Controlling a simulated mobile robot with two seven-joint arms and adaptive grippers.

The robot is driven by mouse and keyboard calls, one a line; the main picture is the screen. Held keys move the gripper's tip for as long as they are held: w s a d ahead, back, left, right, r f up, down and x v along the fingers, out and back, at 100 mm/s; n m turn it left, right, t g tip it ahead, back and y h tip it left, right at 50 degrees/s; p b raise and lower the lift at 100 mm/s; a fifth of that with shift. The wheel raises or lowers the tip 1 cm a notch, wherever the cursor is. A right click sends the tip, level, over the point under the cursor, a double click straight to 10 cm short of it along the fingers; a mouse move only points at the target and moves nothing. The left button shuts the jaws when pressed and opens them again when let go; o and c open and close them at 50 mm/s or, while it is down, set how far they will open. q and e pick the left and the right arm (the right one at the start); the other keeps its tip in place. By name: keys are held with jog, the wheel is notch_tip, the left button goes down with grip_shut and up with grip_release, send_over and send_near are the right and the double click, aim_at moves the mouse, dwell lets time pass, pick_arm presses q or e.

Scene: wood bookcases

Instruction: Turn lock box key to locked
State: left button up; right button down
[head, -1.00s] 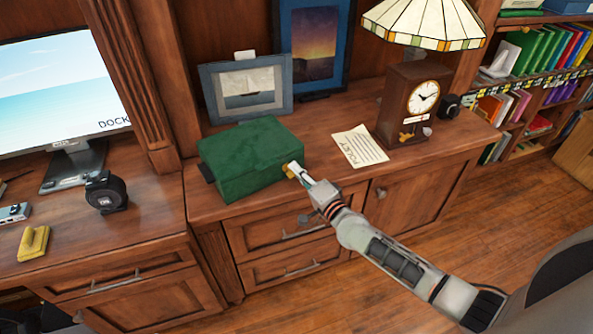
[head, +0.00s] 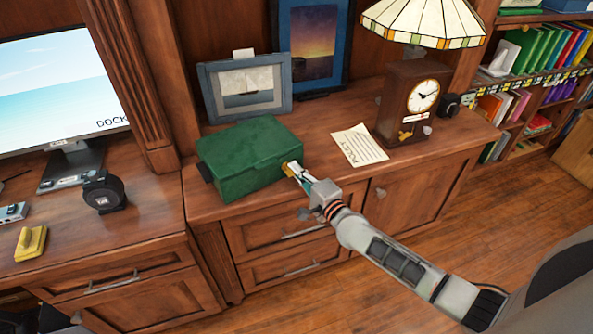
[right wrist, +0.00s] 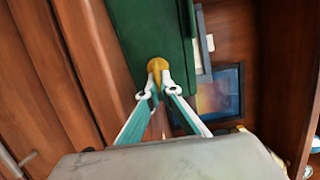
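The green lock box (head: 250,160) sits shut on the wooden cabinet top, and its side shows in the right wrist view (right wrist: 145,30). A small brass-yellow key (right wrist: 157,66) sticks out of the box's side facing my right gripper. My right gripper (right wrist: 157,90) reaches the key with its two fingertips, one on each side of it, closed in on it. In the head view my right gripper (head: 292,170) is at the box's right side, just above the cabinet's front edge. The key's angle is hard to read. My left gripper is not in view.
A paper sheet (head: 359,145) and a wooden clock (head: 412,105) under a glass-shaded lamp (head: 425,22) stand to the right. Two picture frames (head: 246,90) lean behind the box. Cabinet top around the paper is clear.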

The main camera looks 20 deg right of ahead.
jog(key=c, duration=2.3)
grip_release()
jog(key=shift+s+a+f, duration=0.1)
jog(key=shift+a+f, duration=0.1)
jog(key=shift+r, duration=0.1)
jog(key=shift+d, duration=0.15)
jog(key=v, duration=1.2)
jog(key=shift+r, duration=0.1)
jog(key=s+a+f+n+g+y, duration=0.1)
jog(key=s+a+f+n+g, duration=0.1)
jog(key=s+a+f+n, duration=0.25)
jog(key=s+a+f+n+g, duration=0.1)
jog(key=s+a+f+n, duration=0.1)
jog(key=s+f+n, duration=0.35)
jog(key=s+f+n+g+h, duration=0.1)
jog(key=s+f+n, duration=0.1)
jog(key=s+n, duration=0.1)
jog(key=s+d+f+n+g+h, duration=0.1)
jog(key=s+f+n, duration=0.1)
jog(key=s+n, duration=0.1)
jog(key=s+d+f+n+g+h, duration=0.1)
jog(key=s+f+n, duration=0.1)
jog(key=s, duration=0.3)
jog(key=shift+s+d+n+g, duration=0.3)
jog(key=shift+n+g, duration=0.1)
jog(key=shift+n, duration=0.3)
